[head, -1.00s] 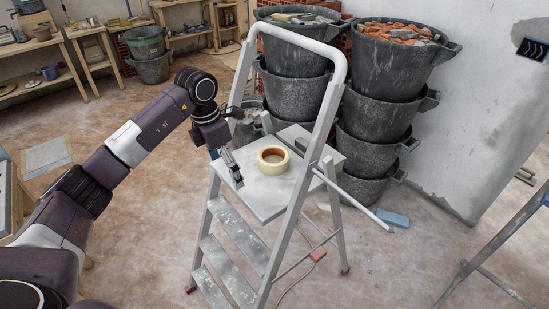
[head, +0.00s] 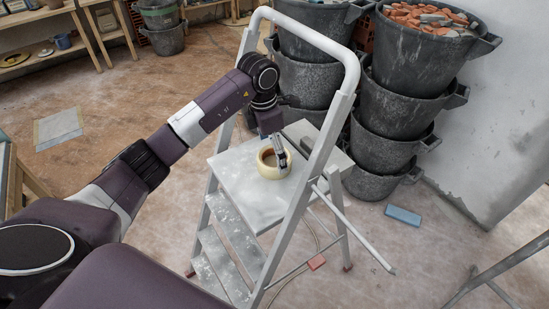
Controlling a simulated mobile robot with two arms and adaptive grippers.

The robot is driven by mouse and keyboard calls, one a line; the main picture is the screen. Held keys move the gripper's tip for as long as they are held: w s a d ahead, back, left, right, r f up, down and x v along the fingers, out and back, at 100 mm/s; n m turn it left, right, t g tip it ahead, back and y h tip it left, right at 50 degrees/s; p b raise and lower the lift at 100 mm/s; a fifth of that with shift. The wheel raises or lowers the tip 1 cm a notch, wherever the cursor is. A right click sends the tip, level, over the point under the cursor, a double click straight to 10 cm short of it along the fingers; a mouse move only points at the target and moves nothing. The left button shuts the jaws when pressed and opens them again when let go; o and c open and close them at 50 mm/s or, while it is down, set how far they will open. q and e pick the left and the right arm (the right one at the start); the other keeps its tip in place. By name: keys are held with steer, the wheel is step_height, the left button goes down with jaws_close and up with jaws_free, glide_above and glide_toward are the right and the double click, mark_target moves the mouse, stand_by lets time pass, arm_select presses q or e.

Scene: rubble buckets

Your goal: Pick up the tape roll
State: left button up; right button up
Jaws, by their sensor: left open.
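The cream-coloured tape roll (head: 265,170) lies on the top platform of the grey stepladder (head: 233,185), inside the frame of its handrail. My left gripper (head: 281,163) is at the right side of the roll, pointing down, with its fingers open. One finger overlaps the roll's right wall in the picture; I cannot tell whether it touches. Part of the roll's right side is hidden behind the gripper. My right gripper is not in view.
The ladder's tall handrail (head: 353,72) rises around the platform's right and back. A grey block (head: 333,157) sits at the platform's back right. Stacked buckets of rubble (head: 392,118) stand behind. A blue block (head: 403,216) lies on the floor.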

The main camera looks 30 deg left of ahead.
mark_target(276, 166)
arm_select(q)
steer(key=f, duration=0.2)
steer(key=shift+w+d+f+p, duration=0.1)
steer(key=shift+w+f+p, duration=0.2)
steer(key=shift+p, duration=0.05)
steer(key=shift+w+f, duration=0.15)
steer(key=shift+f, duration=0.35)
steer(key=shift+r, duration=0.1)
steer(key=c, duration=1.3)
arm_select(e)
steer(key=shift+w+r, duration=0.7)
